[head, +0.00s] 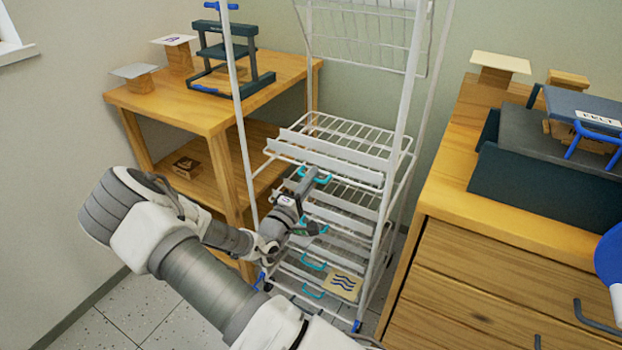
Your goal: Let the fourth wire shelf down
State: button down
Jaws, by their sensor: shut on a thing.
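A white wire drying rack (399,130) stands between two wooden pieces of furniture. A wire panel (368,35) stands upright at its top. Below it, one wire shelf (345,142) lies about level, with several more stacked closely underneath. Teal handles show on front edges, one lower down (313,263). My gripper (314,177) is at the rack's front, just under the level shelf, shut on a teal handle (325,181). The fingertips are small, and my wrist hides part of the lower shelves. I cannot tell by count which shelf is the fourth.
A tile with blue waves (342,284) lies low in the rack. A wooden table (215,110) with a dark press (228,65) stands left. A wooden cabinet (490,290) with drawers stands close on the right, a blue-handled device (585,115) on top.

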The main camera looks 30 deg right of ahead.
jog(key=shift+f, duration=0.25)
jog(key=c, duration=1.2)
grip_release()
jog(key=shift+w+d+f, duration=0.1)
jog(key=shift+d, duration=0.05)
jog(key=p+v, duration=0.2)
jog(key=v, duration=0.6)
jog(key=p+v, duration=0.2)
jog(key=v, duration=0.7)
jog(key=shift+a, duration=0.2)
